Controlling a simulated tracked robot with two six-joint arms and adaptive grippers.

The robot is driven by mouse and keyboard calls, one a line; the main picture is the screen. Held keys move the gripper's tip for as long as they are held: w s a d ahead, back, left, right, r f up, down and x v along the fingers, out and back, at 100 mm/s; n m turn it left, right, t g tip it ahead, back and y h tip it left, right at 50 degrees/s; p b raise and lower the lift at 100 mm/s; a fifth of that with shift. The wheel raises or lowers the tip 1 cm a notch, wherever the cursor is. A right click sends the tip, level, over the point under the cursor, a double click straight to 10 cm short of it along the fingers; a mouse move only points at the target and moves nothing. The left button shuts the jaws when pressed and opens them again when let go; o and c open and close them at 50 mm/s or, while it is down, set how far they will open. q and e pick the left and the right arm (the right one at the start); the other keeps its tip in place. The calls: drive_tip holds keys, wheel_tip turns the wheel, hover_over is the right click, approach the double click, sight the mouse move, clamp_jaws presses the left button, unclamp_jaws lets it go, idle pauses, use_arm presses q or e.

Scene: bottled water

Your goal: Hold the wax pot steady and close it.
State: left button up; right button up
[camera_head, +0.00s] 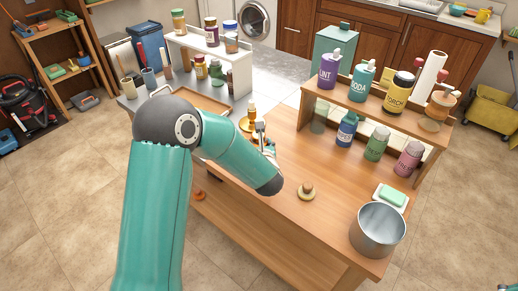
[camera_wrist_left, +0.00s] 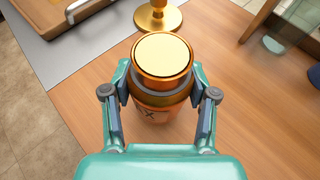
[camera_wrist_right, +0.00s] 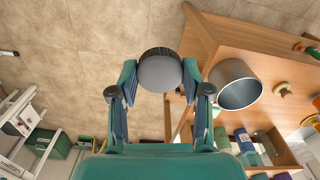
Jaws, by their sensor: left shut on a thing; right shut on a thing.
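The wax pot (camera_wrist_left: 155,112) is an orange jar with a gold top face and dark collar, upright on the wooden table in the left wrist view. My left gripper (camera_wrist_left: 160,88) is shut around its sides. In the head view my left arm hides most of the pot, and the gripper (camera_head: 266,143) shows only partly. My right gripper (camera_wrist_right: 160,82) is shut on a round grey lid with a dark ribbed rim (camera_wrist_right: 160,70), held in the air with floor behind it. The right gripper and lid are away from the pot.
A brass stand (camera_wrist_left: 158,14) is close behind the pot. A small wooden knobbed piece (camera_head: 307,191), a metal bucket (camera_head: 378,232) and a soap dish (camera_head: 390,196) are on the table (camera_head: 290,222). A shelf (camera_head: 400,112) with several bottles stands at the right. The table's middle is mostly clear.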

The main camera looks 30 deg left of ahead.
drive_tip(key=shift+r+p, duration=0.65)
drive_tip(key=shift+r, duration=0.05)
use_arm(q)
wheel_tip(320, 180, up, 18)
drive_tip(key=shift+r, duration=0.25)
drive_tip(key=o, duration=0.5)
clamp_jaws()
drive_tip(key=shift+f, duration=0.1)
